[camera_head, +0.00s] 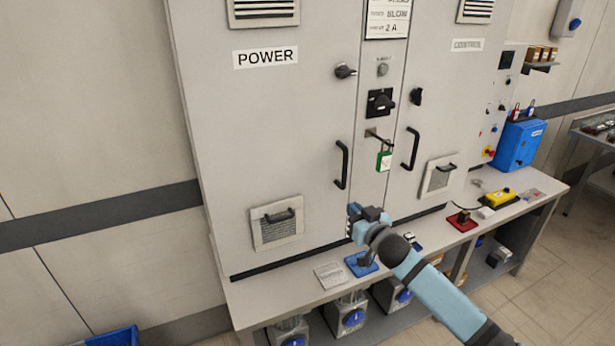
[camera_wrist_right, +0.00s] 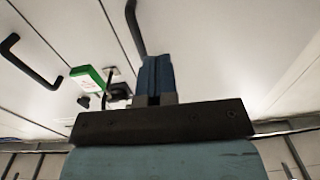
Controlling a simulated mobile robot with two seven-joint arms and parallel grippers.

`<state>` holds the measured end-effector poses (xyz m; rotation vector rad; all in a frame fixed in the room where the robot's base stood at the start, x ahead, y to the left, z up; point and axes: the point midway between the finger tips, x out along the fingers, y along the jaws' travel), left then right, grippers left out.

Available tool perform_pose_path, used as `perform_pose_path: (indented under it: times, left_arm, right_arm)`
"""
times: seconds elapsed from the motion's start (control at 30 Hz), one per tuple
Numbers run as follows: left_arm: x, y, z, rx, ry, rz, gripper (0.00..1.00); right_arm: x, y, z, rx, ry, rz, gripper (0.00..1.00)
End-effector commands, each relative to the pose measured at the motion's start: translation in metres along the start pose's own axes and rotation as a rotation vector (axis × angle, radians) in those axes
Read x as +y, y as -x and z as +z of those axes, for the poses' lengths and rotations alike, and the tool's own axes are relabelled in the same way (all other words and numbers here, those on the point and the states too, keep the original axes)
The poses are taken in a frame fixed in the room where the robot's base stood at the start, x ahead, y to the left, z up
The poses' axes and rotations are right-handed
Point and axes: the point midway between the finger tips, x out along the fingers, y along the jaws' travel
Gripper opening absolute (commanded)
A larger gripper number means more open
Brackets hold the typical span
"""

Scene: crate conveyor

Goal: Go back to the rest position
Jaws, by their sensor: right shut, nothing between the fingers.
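My right arm (camera_head: 440,295) reaches in from the lower right in the head view, over the bench. Its gripper (camera_head: 354,212) is in front of the grey cabinet, left of and below the green padlock. In the right wrist view the two blue fingers (camera_wrist_right: 156,75) are together with nothing between them. The green padlock (camera_head: 384,161) hangs at the cabinet's middle strip, apart from the gripper. It also shows in the right wrist view (camera_wrist_right: 87,77). My left gripper is not in view.
The grey cabinet (camera_head: 270,130) has black door handles (camera_head: 341,165) close to my right gripper. A blue case (camera_head: 518,145) stands at the right.

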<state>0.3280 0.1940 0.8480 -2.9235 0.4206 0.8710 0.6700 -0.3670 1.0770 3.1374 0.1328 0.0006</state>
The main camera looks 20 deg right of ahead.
Motion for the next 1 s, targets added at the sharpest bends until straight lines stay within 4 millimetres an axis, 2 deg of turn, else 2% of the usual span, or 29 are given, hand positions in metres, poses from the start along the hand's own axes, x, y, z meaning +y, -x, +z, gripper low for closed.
perform_pose_path:
  times: [0.17, 0.27, 0.37, 0.5, 0.57, 0.6, 0.7, 0.8, 0.9, 1.0]
  left_arm:
    - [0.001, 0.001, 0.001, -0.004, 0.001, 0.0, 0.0]
    - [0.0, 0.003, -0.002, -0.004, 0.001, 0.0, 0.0]
    - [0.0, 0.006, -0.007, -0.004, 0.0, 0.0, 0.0]
    - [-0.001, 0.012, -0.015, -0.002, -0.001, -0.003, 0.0]
    - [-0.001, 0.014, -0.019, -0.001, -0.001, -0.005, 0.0]
    - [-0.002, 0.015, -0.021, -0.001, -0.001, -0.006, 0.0]
    - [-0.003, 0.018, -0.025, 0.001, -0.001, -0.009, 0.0]
    - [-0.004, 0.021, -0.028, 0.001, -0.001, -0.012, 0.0]
    - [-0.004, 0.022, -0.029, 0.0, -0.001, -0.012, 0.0]
    - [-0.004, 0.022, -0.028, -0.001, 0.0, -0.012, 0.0]
  right_arm:
    - [-0.004, 0.005, 0.007, -0.012, 0.0, -0.003, 0.0]
    - [-0.02, 0.023, 0.03, -0.056, 0.001, -0.015, 0.0]
    - [-0.049, 0.06, 0.07, -0.138, 0.007, -0.037, 0.0]
    - [-0.099, 0.136, 0.128, -0.279, 0.017, -0.078, 0.0]
    - [-0.12, 0.172, 0.147, -0.34, 0.021, -0.097, 0.0]
    - [-0.133, 0.196, 0.158, -0.378, 0.023, -0.11, 0.0]
    - [-0.161, 0.249, 0.177, -0.461, 0.028, -0.139, 0.0]
    - [-0.181, 0.29, 0.187, -0.523, 0.033, -0.162, 0.0]
    - [-0.193, 0.316, 0.191, -0.559, 0.036, -0.177, 0.0]
    - [-0.198, 0.328, 0.193, -0.577, 0.038, -0.185, 0.0]
